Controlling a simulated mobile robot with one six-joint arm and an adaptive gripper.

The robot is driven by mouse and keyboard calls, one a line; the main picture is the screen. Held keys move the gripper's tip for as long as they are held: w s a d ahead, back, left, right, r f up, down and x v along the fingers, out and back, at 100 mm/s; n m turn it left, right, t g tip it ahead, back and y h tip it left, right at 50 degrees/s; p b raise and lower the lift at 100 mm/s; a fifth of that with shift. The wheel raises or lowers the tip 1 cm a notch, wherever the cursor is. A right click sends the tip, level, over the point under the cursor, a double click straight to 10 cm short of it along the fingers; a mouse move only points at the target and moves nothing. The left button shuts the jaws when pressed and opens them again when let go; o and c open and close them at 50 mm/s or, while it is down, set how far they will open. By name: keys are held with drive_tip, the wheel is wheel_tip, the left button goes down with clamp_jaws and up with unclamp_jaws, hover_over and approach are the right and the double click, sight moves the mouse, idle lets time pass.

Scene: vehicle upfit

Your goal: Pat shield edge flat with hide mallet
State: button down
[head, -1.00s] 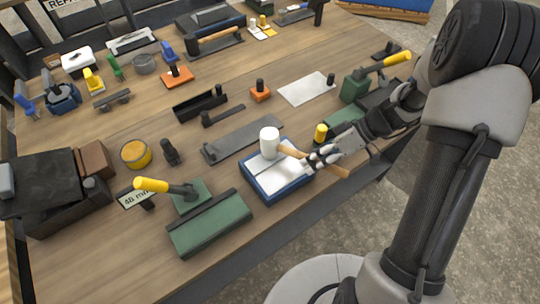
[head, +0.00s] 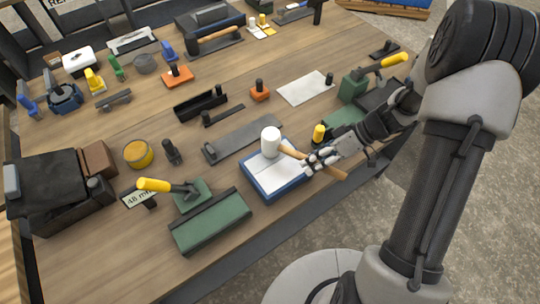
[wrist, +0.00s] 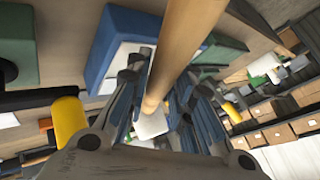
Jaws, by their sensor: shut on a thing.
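The hide mallet has a white head (head: 271,141) and a wooden handle (head: 328,172). My gripper (head: 312,162) is shut on the handle, which also runs through the fingers in the wrist view (wrist: 180,45). The mallet head stands over the back left part of a blue tray (head: 279,196) with a white sheet-like piece (head: 272,174) in it. I take this piece for the shield. I cannot tell whether the head touches it. In the wrist view the fingers and handle hide much of the tray.
A green bending tool with a yellow handle (head: 155,185) stands left of the tray, behind a long green block (head: 211,222). A yellow-topped post (head: 319,132) stands close behind my gripper. A grey flat bar (head: 243,139) lies behind the tray. The table's front edge is close.

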drive_tip(key=shift+s+a, duration=0.15)
drive_tip(key=shift+a, duration=0.05)
drive_tip(key=shift+d+f, duration=0.1)
drive_tip(key=shift+f+b, duration=0.15)
drive_tip(key=shift+b, duration=0.2)
drive_tip(key=shift+f+b, duration=0.3)
drive_tip(key=shift+b, duration=0.2)
drive_tip(key=shift+s, duration=0.1)
drive_tip(key=shift+w+a+r+p, duration=0.35)
drive_tip(key=shift+r+p, duration=0.35)
drive_tip(key=shift+r, duration=0.8)
drive_tip(key=shift+w+a+r+p, duration=0.1)
drive_tip(key=shift+w+r+p, duration=0.45)
drive_tip(key=shift+r, duration=0.9)
drive_tip(key=shift+w+a+r+p, duration=0.25)
drive_tip(key=shift+r+p, duration=0.6)
drive_tip(key=shift+r, duration=0.65)
